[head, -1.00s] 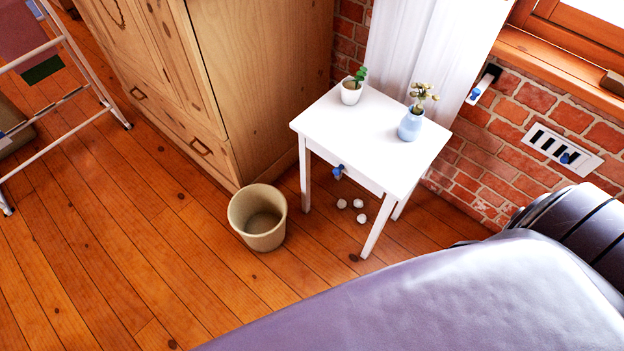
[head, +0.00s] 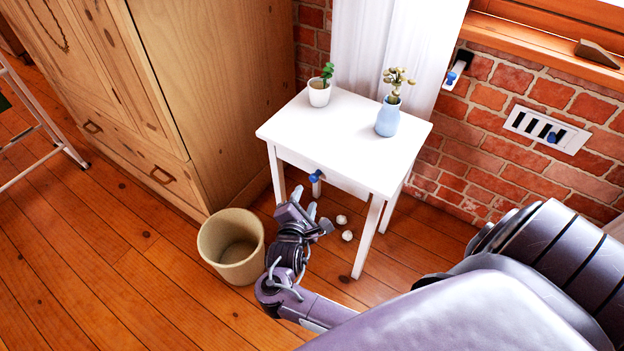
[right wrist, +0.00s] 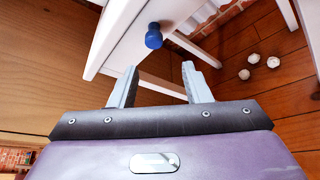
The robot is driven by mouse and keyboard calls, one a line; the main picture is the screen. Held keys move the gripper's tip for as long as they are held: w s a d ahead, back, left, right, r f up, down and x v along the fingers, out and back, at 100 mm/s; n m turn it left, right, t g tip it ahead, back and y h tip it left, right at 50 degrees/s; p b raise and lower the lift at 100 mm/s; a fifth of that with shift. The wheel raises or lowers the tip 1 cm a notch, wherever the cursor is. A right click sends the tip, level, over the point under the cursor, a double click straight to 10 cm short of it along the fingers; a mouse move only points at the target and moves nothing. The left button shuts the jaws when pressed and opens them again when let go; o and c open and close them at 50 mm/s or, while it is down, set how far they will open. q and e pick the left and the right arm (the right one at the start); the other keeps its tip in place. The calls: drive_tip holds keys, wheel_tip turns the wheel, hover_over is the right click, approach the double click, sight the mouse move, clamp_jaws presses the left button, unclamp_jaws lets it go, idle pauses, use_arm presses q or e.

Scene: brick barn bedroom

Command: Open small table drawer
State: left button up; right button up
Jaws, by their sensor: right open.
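The small white table (head: 340,130) stands against the brick wall beside the wardrobe. Its drawer (head: 338,176) is in the front side under the top and looks shut. A blue knob (head: 316,176) sticks out from the drawer front; it also shows in the right wrist view (right wrist: 153,38). My right gripper (head: 304,200) is in front of the table, a little below the knob, and apart from it. In the right wrist view my right gripper (right wrist: 160,78) is open and empty, with the knob beyond the fingertips. My left gripper is not in view.
A potted plant (head: 320,92) and a blue vase (head: 388,117) stand on the tabletop. A beige bin (head: 232,248) stands on the floor left of my right gripper. Several white balls lie under the table. A wooden wardrobe (head: 215,90) stands close on the left.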

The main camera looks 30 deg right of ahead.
sight(313, 180)
drive_tip(key=x, duration=0.2)
drive_tip(key=b+x, duration=0.1)
drive_tip(key=x, duration=0.1)
drive_tip(key=r+b+x, duration=0.1)
drive_tip(key=x, duration=0.1)
drive_tip(key=shift+d, duration=0.35)
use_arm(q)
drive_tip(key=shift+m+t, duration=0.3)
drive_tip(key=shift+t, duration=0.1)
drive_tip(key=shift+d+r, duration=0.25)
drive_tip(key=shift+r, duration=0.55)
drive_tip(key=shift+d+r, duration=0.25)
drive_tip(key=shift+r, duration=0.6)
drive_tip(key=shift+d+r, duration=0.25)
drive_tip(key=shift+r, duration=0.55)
use_arm(e)
drive_tip(key=shift+w+d+f, duration=0.1)
drive_tip(key=shift+w+d, duration=0.3)
drive_tip(key=shift+d, duration=0.1)
clamp_jaws()
